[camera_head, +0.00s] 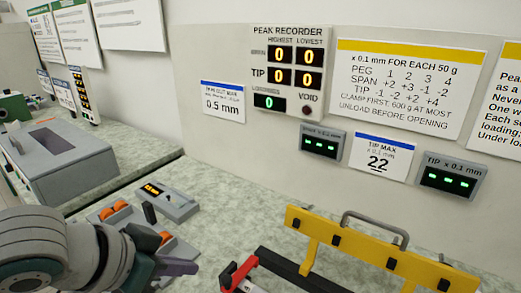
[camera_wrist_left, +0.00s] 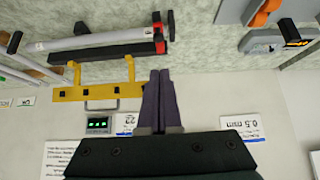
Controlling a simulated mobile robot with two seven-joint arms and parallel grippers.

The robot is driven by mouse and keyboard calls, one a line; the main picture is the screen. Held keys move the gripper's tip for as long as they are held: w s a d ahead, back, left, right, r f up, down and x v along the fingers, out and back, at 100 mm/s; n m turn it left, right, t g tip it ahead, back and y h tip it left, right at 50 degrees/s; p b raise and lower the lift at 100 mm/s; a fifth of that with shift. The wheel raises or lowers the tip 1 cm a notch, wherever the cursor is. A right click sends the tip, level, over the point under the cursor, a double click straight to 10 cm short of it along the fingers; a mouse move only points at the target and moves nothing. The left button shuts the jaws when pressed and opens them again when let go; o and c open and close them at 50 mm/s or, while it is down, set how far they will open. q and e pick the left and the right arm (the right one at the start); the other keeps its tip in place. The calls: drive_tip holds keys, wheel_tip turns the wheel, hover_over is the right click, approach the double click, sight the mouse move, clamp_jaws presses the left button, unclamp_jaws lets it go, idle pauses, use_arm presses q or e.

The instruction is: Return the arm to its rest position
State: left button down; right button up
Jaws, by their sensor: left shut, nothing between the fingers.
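My left arm comes in at the bottom left of the head view. Its gripper (camera_head: 178,267) is shut and empty, above the counter between the small grey devices and the yellow frame. In the left wrist view the two dark fingers (camera_wrist_left: 158,75) lie together with nothing between them. Beyond them the wall and the counter show upside down. My right arm and gripper are not in view.
A yellow frame (camera_head: 365,249) with a grey handle stands right of the gripper. Beside it are a black bar with a red end (camera_head: 238,274) and a pale rod (camera_wrist_left: 95,40). A grey device with a display (camera_head: 172,203), orange rollers (camera_head: 115,212) and a grey box (camera_head: 62,160) stand left.

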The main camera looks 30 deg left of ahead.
use_arm(q)
drive_tip(key=s+d+r+m+g, duration=0.1)
drive_tip(key=s+d+r+g, duration=0.1)
drive_tip(key=s+d+r, duration=0.3)
drive_tip(key=s+d+r+g, duration=0.1)
drive_tip(key=s+d+g, duration=0.15)
drive_tip(key=s, duration=0.55)
wheel_tip(320, 180, up, 33)
drive_tip(key=p, duration=3.3)
drive_tip(key=shift+s+d, duration=0.2)
